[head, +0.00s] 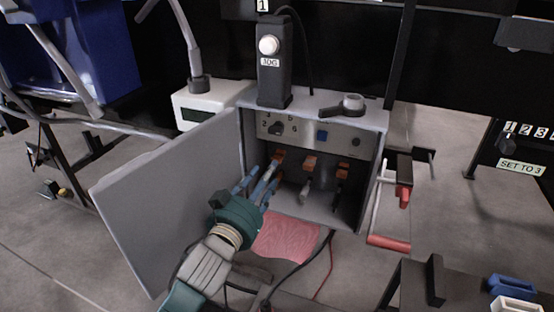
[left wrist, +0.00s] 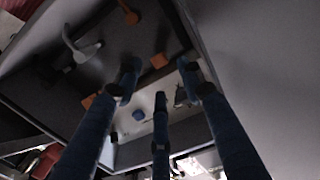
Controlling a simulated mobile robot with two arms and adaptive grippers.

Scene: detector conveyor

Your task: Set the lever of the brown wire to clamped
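The open grey box (head: 374,150) holds a row of orange lever pieces: a left one (head: 279,154), a middle one (head: 309,162) and a right one (head: 343,168). A pale grey part hangs below the middle one and a dark part below the right one. I cannot tell which wire is brown. My left gripper (head: 263,178) has its blue fingers inside the box front, just below the left orange piece. In the left wrist view the fingers (left wrist: 160,85) are spread and empty, with an orange piece (left wrist: 160,61) between them, apart from them. My right gripper is not in view.
The box's open door (head: 165,195) stands close on the left of my left arm. A panel with a knob (head: 277,128) and blue button (head: 321,136) is above the levers. A pink cloth-like sheet (head: 287,238) lies below the opening. A red-handled part (head: 388,241) is at the right.

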